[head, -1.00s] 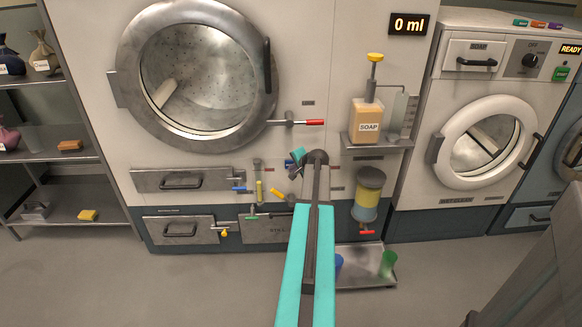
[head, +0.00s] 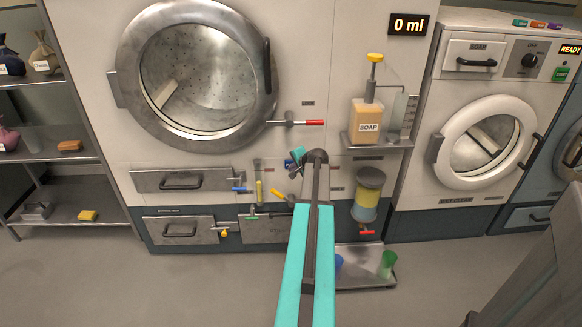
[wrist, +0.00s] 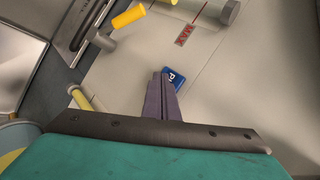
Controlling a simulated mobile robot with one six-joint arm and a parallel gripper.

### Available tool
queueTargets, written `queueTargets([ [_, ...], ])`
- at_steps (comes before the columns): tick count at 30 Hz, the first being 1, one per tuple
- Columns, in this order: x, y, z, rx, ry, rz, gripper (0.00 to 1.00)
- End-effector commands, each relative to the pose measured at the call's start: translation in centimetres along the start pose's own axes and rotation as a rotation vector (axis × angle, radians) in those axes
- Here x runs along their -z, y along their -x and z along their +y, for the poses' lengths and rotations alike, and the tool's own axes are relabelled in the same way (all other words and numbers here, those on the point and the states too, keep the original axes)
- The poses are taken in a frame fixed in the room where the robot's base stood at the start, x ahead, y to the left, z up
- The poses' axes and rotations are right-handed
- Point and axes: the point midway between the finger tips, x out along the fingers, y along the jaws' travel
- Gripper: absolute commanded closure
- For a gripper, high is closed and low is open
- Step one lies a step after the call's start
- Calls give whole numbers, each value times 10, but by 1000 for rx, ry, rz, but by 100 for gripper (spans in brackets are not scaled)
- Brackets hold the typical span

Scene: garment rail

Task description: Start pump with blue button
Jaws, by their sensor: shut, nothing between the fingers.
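In the wrist view a small blue button (wrist: 174,76) with white letters, partly "PU", sits on the pale machine panel. My gripper (wrist: 162,77) is shut and empty. Its dark fingers point at the panel, and their tips overlap the lower left of the button. I cannot tell whether they touch it. In the head view my arm stands in front of the panel and hides my fingertips. A small blue patch (head: 289,164) shows beside my teal wrist there; I cannot tell what it is.
A yellow-handled lever (wrist: 129,15) and a red "MAX" mark (wrist: 183,34) are near the button. A soap dispenser (head: 366,125) and a yellow-blue canister (head: 369,188) are to the right. The display (head: 408,23) reads 0 ml.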

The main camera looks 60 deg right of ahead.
Motion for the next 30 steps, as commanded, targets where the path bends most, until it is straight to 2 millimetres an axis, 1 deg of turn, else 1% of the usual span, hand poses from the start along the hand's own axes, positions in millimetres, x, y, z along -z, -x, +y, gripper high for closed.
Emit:
queueTargets([
  [14,2,-2,-1,0,0,1,100],
  [30,-3,4,3,0,0,1,100],
])
